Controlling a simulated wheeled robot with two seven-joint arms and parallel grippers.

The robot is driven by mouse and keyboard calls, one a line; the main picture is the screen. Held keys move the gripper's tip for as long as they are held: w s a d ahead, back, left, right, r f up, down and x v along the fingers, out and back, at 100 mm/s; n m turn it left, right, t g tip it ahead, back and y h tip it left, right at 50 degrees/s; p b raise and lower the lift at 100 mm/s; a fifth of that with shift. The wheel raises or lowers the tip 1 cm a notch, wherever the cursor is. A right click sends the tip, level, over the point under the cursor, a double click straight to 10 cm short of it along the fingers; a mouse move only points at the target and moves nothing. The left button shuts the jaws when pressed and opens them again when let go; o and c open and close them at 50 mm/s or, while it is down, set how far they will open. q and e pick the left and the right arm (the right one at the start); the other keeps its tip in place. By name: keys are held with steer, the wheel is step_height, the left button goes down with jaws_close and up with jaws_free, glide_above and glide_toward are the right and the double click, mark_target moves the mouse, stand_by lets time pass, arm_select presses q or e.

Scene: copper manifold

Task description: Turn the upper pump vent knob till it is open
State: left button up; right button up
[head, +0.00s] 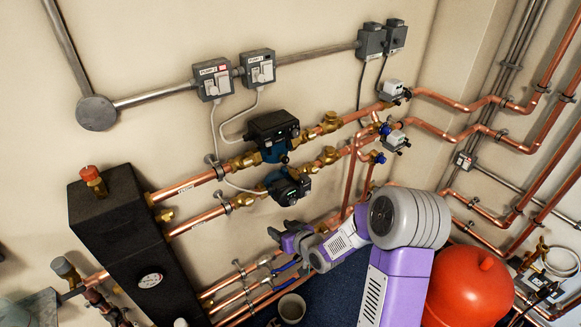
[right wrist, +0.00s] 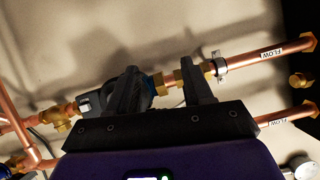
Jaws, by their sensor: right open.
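The upper pump (head: 272,135) is a black and blue unit on the upper copper pipe, on the wall in the head view. Its vent knob is too small to make out, so I cannot tell its setting. The lower pump (head: 287,187) sits just below it. My right gripper (head: 279,236) is below both pumps in the head view, apart from the upper one. In the right wrist view its two dark fingers (right wrist: 162,78) are spread, with a pump body (right wrist: 158,84) partly hidden behind them. I cannot tell which pump that is. My left gripper is not in view.
A black header (head: 112,225) with a gauge stands at left. Pump switches (head: 214,79) and hanging cables are above the pumps. Valves (head: 392,90) and copper pipes run at right. A red vessel (head: 468,290) stands at lower right. More pipes run below my gripper.

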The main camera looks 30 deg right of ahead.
mark_target(287, 161)
steer(key=d+r+n+t, duration=0.2)
steer(key=d+r+t, duration=0.15)
steer(key=r, duration=0.55)
steer(key=d+r+n+t, duration=0.15)
steer(key=d+r, duration=0.25)
steer(key=r, duration=0.5)
steer(key=w, duration=0.6)
steer(key=shift+w+a+f, duration=0.15)
steer(key=shift+a+f, duration=0.05)
steer(key=shift+f, duration=0.05)
steer(key=shift+w, duration=0.6)
jaws_close()
